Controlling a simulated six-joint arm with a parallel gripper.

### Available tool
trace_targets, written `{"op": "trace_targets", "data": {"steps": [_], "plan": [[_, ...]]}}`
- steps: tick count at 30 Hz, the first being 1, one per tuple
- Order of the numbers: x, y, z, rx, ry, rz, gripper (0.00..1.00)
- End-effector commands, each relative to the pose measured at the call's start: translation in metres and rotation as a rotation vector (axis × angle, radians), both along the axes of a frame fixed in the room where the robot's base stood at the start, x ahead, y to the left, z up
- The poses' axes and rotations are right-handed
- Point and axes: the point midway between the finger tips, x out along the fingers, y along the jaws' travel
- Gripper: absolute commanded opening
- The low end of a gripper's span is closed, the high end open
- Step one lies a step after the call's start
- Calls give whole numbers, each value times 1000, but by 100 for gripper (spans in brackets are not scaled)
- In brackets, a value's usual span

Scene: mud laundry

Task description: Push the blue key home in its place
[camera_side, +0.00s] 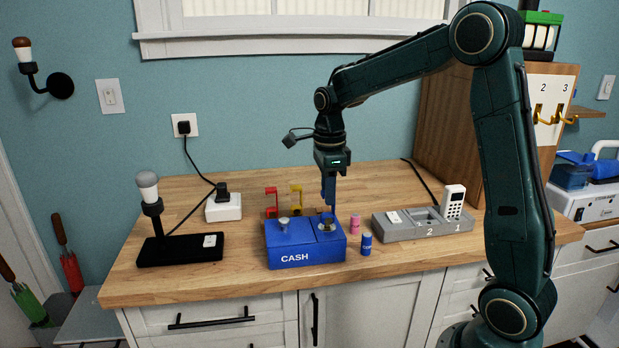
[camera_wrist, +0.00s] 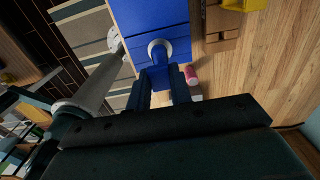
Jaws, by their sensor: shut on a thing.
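The blue key (camera_side: 328,190) is upright in my gripper (camera_side: 328,200). My gripper is shut on it, pointing down over the right part of the blue CASH box (camera_side: 318,253). Below the key, a round silver lock (camera_side: 326,226) sits on the box top. In the wrist view, the blue key (camera_wrist: 158,58) lies between the fingers of my gripper (camera_wrist: 160,84), against the pale ring of the lock (camera_wrist: 160,43) on the blue box (camera_wrist: 150,18). The fingers hide part of the key, and I cannot tell how deep its tip is.
A red key (camera_side: 271,196) and a yellow key (camera_side: 296,194) stand behind the box. A grey tray (camera_side: 400,232) is farther right, a black lamp base (camera_side: 180,250) left.

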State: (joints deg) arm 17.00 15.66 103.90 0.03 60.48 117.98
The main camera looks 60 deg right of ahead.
Motion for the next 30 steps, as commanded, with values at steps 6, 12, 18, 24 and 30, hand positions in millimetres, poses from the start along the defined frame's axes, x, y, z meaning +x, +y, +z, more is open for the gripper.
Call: {"op": "trace_targets", "data": {"steps": [6,12,18,24,30], "plan": [[0,0,-2,1,1,0,0],[0,0,-4,1,1,0,0],[0,0,-6,0,0,0,0],[0,0,-6,0,0,0,0],[0,0,-6,0,0,0,0]]}}
